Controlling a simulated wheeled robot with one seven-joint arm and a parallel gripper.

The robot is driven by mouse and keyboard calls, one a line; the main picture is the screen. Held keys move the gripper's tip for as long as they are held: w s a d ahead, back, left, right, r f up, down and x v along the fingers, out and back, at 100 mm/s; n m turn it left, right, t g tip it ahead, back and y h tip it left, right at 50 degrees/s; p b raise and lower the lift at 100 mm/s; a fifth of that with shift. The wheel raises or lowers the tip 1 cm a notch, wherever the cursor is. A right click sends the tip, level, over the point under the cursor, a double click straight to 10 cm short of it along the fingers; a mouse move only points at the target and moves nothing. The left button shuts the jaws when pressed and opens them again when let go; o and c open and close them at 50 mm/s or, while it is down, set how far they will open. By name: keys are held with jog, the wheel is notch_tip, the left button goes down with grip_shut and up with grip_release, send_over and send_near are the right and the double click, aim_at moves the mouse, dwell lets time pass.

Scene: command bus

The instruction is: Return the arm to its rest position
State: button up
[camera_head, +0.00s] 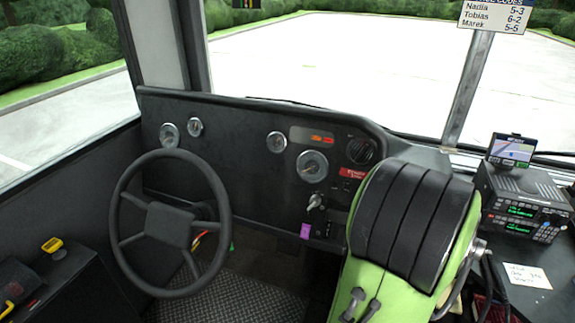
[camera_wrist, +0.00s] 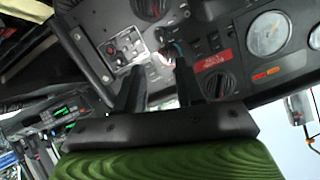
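My arm (camera_head: 410,225), green with black bands, fills the right foreground of the head view in front of the dashboard's right end. My gripper is hidden there. In the wrist view my gripper (camera_wrist: 160,73) shows two dark fingers spread apart, with nothing seen between them. Beyond the fingers is a tilted view of the dashboard, with a grey switch panel (camera_wrist: 123,48), a rotary knob (camera_wrist: 214,84) and a red label (camera_wrist: 213,61). I cannot tell whether a fingertip touches the panel.
The steering wheel (camera_head: 170,225) stands at left. A key with a purple tag (camera_head: 306,231) is at the dashboard (camera_head: 235,150). A radio unit (camera_head: 520,205), a small screen (camera_head: 512,150) and a paper note (camera_head: 527,276) are right of my arm. A windscreen pillar (camera_head: 467,85) rises behind.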

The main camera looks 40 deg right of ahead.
jog(key=w+a+r+n+t+y, duration=0.1)
jog(key=w+a+r+n+y, duration=0.2)
jog(key=a, duration=0.4)
jog(key=w+a+r+n+t+y, duration=0.1)
jog(key=w+a+n+y, duration=0.2)
jog(key=a, duration=0.4)
jog(key=w+a+r+n+t+y, duration=0.1)
jog(key=w+a+r+n, duration=0.15)
jog(key=w+a, duration=0.35)
jog(key=s+a+r+n+g+y, duration=0.1)
jog(key=s+a+n+g, duration=0.15)
jog(key=s+a, duration=0.45)
jog(key=s+a+r+n+g+y, duration=0.15)
jog(key=s+a+n, duration=0.25)
jog(key=a, duration=0.5)
notch_tip(320, 180, up, 16)
jog(key=p, duration=1.6)
jog(key=shift+s+t, duration=0.2)
jog(key=shift+t, duration=0.2)
